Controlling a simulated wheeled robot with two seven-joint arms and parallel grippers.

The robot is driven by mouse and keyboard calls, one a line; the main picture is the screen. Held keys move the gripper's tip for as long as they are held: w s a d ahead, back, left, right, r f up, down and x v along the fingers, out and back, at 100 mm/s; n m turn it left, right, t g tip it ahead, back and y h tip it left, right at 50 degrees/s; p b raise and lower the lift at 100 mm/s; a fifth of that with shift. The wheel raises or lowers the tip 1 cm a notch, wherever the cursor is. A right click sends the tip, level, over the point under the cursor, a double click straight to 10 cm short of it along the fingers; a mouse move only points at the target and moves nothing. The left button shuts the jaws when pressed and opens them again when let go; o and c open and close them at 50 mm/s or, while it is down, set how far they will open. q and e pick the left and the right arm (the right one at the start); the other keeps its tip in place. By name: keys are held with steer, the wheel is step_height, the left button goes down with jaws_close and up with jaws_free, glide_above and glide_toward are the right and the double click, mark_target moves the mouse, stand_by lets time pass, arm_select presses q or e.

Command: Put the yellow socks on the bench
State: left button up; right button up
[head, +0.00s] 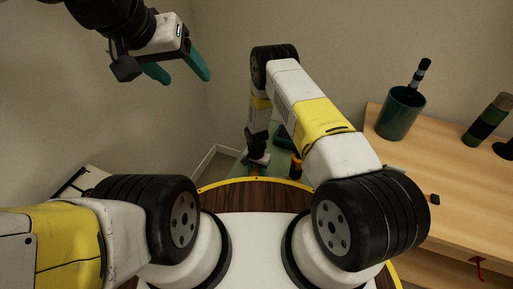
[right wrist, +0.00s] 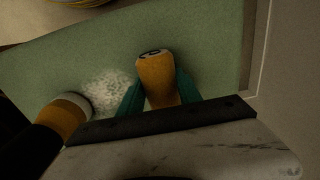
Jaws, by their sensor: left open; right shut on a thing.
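An ochre-yellow roll (right wrist: 157,72), which looks like the yellow socks, stands out between the teal fingers of my right gripper (right wrist: 159,90) in the right wrist view. The gripper is shut on it, low over a green surface (right wrist: 215,50). In the head view my right arm reaches down and away, and its gripper is small and partly hidden. My left gripper (head: 182,70) is open and empty, raised at the upper left. The wooden bench (head: 445,185) stands at the right in the head view.
A green cup (head: 400,112) with a dark striped item in it and a dark green bottle-like thing (head: 488,120) stand on the bench. A second ochre piece (right wrist: 62,115) lies left of the held roll. The bench top has bare wood near its front.

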steer(key=o, duration=1.4)
steer(key=shift+f, duration=0.1)
steer(key=shift+c, duration=0.2)
step_height(320, 180, up, 13)
step_height(320, 180, up, 25)
steer(key=n+t+y, duration=0.1)
steer(key=t, duration=0.1)
glide_above(257, 170)
steer(key=w+d, duration=0.2)
steer(key=d, duration=0.2)
steer(key=s+d+r+n, duration=0.1)
steer(key=s+r, duration=0.1)
steer(key=r, duration=0.3)
steer(key=s+d+r, duration=0.2)
steer(key=r, duration=0.3)
steer(key=s+d+r+n+t, duration=0.1)
steer(key=s+d+r+t, duration=0.1)
steer(key=s+r, duration=0.6)
steer(key=s+d+r+n+t+y, duration=0.1)
steer(key=s+d+r, duration=0.4)
steer(key=s, duration=0.8)
step_height(257, 170, up, 3)
steer(key=shift+s+f+n+t, duration=0.1)
steer(key=shift+s+n+t, duration=0.1)
steer(key=shift+n+t, duration=0.4)
